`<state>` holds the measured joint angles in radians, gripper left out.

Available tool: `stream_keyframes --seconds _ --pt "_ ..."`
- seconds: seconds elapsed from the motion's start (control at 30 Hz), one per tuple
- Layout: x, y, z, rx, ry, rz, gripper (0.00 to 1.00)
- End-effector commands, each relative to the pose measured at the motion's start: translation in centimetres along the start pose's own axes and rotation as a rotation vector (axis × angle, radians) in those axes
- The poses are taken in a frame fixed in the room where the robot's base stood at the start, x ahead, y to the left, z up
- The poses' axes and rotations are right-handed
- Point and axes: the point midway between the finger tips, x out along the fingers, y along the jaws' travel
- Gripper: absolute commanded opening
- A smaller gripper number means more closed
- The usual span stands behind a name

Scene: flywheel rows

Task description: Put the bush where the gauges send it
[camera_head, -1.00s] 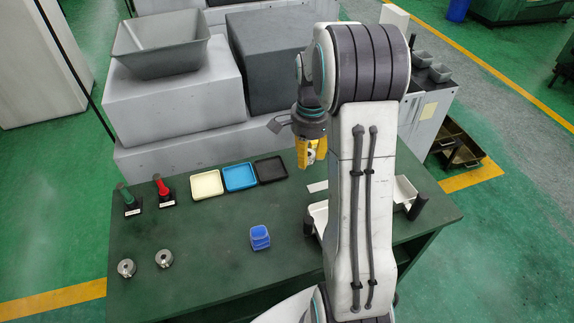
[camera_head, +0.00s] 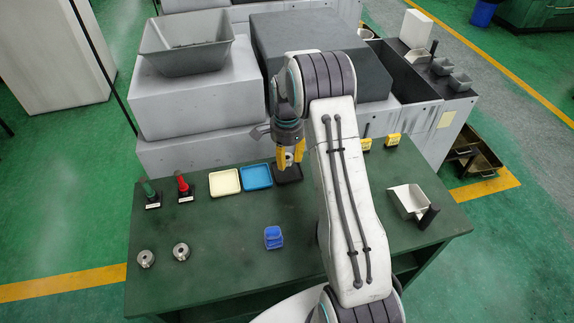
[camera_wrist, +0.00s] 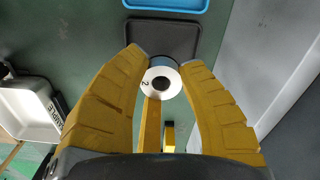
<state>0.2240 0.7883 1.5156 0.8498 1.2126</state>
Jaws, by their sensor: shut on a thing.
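My gripper (camera_head: 289,162) is shut on a pale metal bush (camera_wrist: 161,83), a ring with a dark bore and a "2" on its face. The bush also shows between the yellow fingers in the head view (camera_head: 289,158). It is held off the table, close to the black tray (camera_head: 287,177); its exact height is unclear. In the wrist view the black tray (camera_wrist: 163,40) is empty, just beyond the bush. The blue tray (camera_head: 256,177) and cream tray (camera_head: 225,183) lie left of it. A green-handled gauge (camera_head: 150,193) and red-handled gauge (camera_head: 183,186) stand further left.
Two steel rings (camera_head: 146,258) (camera_head: 181,251) sit at the table's front left. A blue box (camera_head: 273,238) stands front centre. A white scoop-like container (camera_head: 407,201) and two yellow items (camera_head: 392,140) are to the right. Grey blocks stand behind the table.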

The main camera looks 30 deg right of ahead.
Motion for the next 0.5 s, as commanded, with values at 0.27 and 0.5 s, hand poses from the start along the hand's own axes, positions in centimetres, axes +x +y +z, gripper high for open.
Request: stream_keyframes --seconds 0.27,0.5 --pt "2.7 0.0 0.0 0.0 -0.001 0.003 0.0" --pt "4.0 -0.1 0.0 0.0 0.0 0.0 0.0"
